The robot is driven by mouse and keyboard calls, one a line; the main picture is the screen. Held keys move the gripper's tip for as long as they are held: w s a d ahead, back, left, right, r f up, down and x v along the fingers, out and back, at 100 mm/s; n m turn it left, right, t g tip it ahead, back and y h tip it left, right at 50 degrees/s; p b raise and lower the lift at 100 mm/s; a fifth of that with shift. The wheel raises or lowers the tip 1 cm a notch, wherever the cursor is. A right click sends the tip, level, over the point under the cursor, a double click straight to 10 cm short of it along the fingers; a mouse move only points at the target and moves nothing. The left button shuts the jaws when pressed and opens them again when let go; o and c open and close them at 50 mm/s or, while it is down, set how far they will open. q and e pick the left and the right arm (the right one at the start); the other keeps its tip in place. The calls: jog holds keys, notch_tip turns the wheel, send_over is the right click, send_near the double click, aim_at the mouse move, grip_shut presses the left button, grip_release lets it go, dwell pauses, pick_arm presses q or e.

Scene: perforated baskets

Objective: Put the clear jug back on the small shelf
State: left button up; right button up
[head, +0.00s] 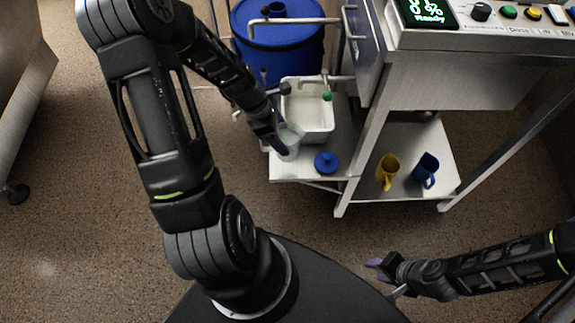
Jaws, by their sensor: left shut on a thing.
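The clear jug (289,146) is at the front left edge of the small shelf (290,172), beside the white basin. My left gripper (279,141) is shut on the jug and hides part of it. I cannot tell whether the jug's base touches the shelf. My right gripper (376,269) is low at the bottom right, far from the jug, over the floor. Its purple-tipped fingers are small, and whether they are apart is unclear.
A white basin (318,140) and a blue lid-like piece (326,162) are on the small shelf. A yellow mug (385,172) and a blue mug (427,168) stand on the lower shelf (405,140). A blue barrel (290,45) is behind. A metal cabinet panel (362,50) hangs above.

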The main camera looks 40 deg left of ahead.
pick_arm(q)
jog(key=shift+f, duration=0.1)
notch_tip(320, 180, down, 6)
jog(key=shift+b, duration=0.5)
jog(key=shift+f, duration=1.85)
jog(key=shift+f+b, duration=0.1)
jog(key=shift+b, duration=0.25)
jog(key=o, duration=2)
